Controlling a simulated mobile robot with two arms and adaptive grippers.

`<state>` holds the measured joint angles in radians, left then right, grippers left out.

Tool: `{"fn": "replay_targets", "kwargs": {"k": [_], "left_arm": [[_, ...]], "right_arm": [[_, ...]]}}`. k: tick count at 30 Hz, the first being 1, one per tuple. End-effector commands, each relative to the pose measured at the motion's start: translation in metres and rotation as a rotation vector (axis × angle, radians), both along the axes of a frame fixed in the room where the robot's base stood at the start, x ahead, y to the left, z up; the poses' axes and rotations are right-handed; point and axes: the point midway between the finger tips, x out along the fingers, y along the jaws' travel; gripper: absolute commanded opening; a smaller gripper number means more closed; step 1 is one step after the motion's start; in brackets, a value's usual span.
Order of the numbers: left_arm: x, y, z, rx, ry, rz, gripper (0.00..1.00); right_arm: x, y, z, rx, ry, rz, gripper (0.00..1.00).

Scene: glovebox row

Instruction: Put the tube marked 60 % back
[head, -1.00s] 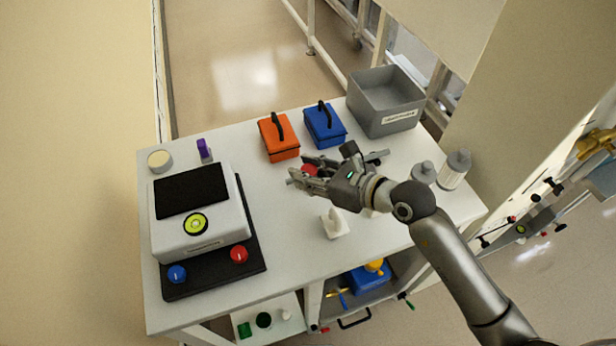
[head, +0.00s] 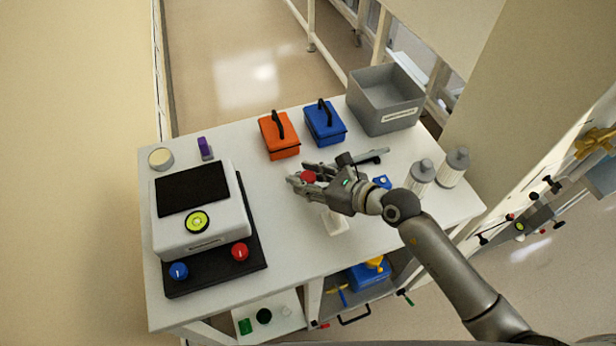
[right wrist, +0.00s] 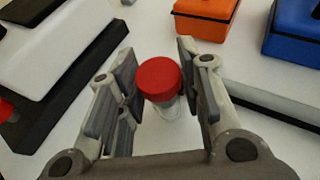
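A tube with a red cap (head: 308,177) stands on the white table; its mark cannot be read. In the right wrist view the red cap (right wrist: 158,79) and part of a pale body (right wrist: 171,108) show. My right gripper (head: 305,178) has its fingers on both sides of the tube. In the right wrist view the fingers (right wrist: 160,70) are apart, with gaps visible beside the body. A small white stand (head: 335,222) is just in front of the gripper, partly hidden by it. My left gripper is out of view.
An orange box (head: 279,140) and a blue box (head: 324,125) stand behind. A grey bin (head: 372,118) is at back right. Two grey-capped bottles (head: 421,178) (head: 455,168) stand right. A white device (head: 203,232) fills the left. The front middle of the table (head: 290,240) is clear.

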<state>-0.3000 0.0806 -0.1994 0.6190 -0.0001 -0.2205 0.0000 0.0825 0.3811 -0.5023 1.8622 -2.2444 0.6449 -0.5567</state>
Motion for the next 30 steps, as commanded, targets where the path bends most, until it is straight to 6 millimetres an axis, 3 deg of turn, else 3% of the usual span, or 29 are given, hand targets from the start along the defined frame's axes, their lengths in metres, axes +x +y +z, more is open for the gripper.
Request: {"fn": "replay_targets", "kwargs": {"k": [3, 14, 30], "left_arm": [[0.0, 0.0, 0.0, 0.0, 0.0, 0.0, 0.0], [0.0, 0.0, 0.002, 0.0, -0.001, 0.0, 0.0], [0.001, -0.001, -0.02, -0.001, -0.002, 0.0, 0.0]], "right_arm": [[0.0, 0.0, 0.0, 0.0, 0.0, 0.0, 0.5], [-0.001, -0.001, 0.004, -0.001, -0.001, 0.0, 0.5], [-0.056, -0.071, 0.037, -0.003, 0.0, 0.001, 0.5]]}}
